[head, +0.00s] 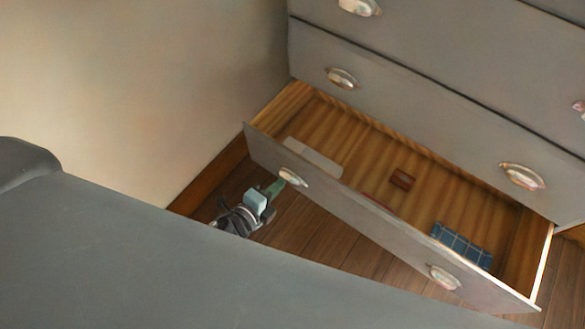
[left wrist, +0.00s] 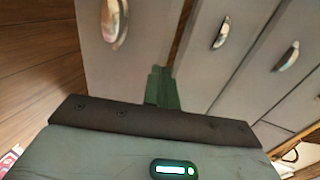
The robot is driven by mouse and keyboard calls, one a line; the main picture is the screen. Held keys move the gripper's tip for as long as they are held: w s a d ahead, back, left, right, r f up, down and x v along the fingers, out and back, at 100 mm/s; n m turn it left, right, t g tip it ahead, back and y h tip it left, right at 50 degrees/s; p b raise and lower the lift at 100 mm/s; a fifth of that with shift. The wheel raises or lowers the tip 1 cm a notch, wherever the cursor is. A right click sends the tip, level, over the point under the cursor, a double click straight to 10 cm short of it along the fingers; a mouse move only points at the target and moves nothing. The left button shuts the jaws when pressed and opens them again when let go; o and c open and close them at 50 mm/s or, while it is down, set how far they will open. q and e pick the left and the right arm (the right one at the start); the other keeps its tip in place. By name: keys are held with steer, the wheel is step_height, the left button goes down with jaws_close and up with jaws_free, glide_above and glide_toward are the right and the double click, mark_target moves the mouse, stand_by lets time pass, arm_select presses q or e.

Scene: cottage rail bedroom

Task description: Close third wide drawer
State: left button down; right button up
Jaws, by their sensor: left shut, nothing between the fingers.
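The open drawer (head: 370,222) is the lowest one that shows in the grey chest, pulled well out in the head view. Its grey front carries a left handle (head: 293,177) and a right handle (head: 444,277). My left gripper (head: 276,187) is shut and empty, just outside the front beside the left handle. In the left wrist view its green fingertips (left wrist: 162,86) lie against the view of a grey front (left wrist: 135,55) with one metal handle (left wrist: 115,22). I cannot tell whether they touch it. My right gripper is not in view.
Closed drawers (head: 430,105) rise above. A beige wall (head: 140,80) stands left. Wooden floor (head: 310,238) shows before the drawer.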

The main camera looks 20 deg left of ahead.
mark_target(300, 163)
arm_select(q)
steer(key=x, duration=0.4)
steer(key=r+x, duration=0.1)
steer(key=x, duration=0.1)
steer(key=shift+w+f, duration=0.1)
steer(key=shift+w, duration=0.2)
steer(key=shift+w+d, duration=0.2)
steer(key=shift+w, duration=0.15)
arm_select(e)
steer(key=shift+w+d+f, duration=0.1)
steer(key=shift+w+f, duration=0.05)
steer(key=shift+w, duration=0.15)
arm_select(q)
steer(key=shift+w, duration=0.1)
